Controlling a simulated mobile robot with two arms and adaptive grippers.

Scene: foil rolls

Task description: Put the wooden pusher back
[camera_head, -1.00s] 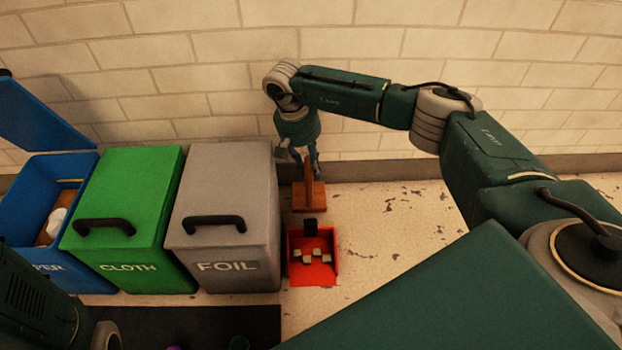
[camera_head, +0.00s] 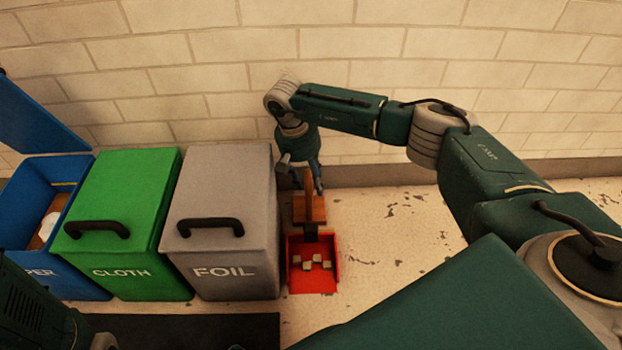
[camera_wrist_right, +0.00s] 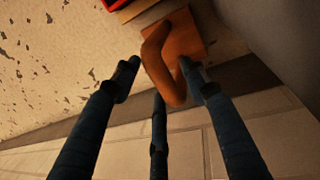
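The wooden pusher (camera_head: 319,213), an orange-brown block with an upright handle, is just behind the red dustpan (camera_head: 291,275). Its block overlaps the dustpan's black handle in the picture; I cannot tell whether they touch or whether the block rests on the floor. My right gripper (camera_head: 302,178) is at the pusher's handle from above. My left gripper is out of view.
A grey FOIL bin (camera_head: 220,185) stands left of the pusher, beside a green CLOTH bin (camera_head: 125,185) and an open blue bin (camera_head: 75,285). Several small pale blocks (camera_head: 316,262) lie in the dustpan. The wall is close behind; the floor (camera_head: 400,225) to the right is clear.

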